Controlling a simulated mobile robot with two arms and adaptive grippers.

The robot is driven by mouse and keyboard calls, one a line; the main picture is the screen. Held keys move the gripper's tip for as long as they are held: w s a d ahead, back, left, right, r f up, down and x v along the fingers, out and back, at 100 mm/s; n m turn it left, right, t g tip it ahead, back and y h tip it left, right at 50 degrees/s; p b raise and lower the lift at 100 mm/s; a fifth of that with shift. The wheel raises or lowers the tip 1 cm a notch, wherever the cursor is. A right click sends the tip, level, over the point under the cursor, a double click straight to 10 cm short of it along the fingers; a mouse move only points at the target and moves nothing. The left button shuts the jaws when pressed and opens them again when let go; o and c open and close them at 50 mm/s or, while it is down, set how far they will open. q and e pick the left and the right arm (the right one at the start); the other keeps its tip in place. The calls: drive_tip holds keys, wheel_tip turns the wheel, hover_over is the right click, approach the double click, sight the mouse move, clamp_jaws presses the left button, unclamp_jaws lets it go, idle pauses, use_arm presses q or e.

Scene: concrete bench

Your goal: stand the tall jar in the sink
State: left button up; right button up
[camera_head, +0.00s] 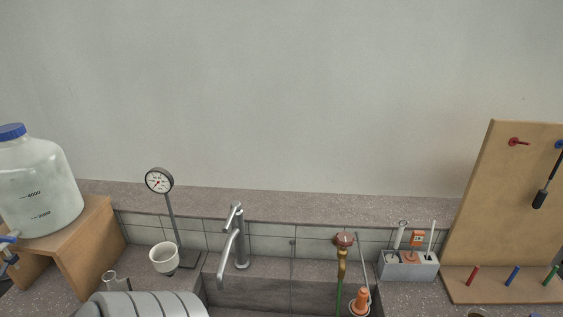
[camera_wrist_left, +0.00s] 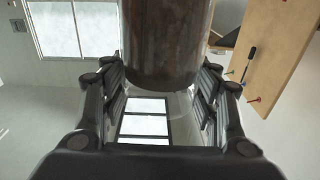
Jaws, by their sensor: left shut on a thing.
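The sink (camera_head: 262,291) is at the bottom middle of the head view, a grey stone basin cut off by the lower edge. The jar and both grippers are outside the head view, so I cannot tell how far the jar is from the sink.
A metal tap (camera_head: 238,245) stands behind the sink. A brass valve (camera_head: 343,241) and an orange-topped thing (camera_head: 360,302) are at its right. A gauge stand (camera_head: 170,215), white cup (camera_head: 164,259) and small glass (camera_head: 113,283) stand left. A grey block (camera_head: 410,266) holds tools at right.

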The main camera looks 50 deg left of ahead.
use_arm(q)
drive_tip(key=a+f+b, duration=0.3)
drive_tip(key=f+b, duration=0.1)
drive_tip(key=f, duration=0.5)
drive_tip(key=s+a+f+m+g+h+b, duration=0.1)
drive_tip(key=a+f+b, duration=0.3)
drive_tip(key=f, duration=0.5)
drive_tip(key=a+f+m+g+h+b, duration=0.1)
drive_tip(key=a+f+b, duration=0.2)
drive_tip(key=f, duration=0.7)
drive_tip(key=shift+s+a+b, duration=0.15)
drive_tip(key=shift+b, duration=0.75)
drive_tip(key=shift+f, duration=0.2)
drive_tip(key=o, duration=1.2)
drive_tip(key=shift+o, duration=1.4)
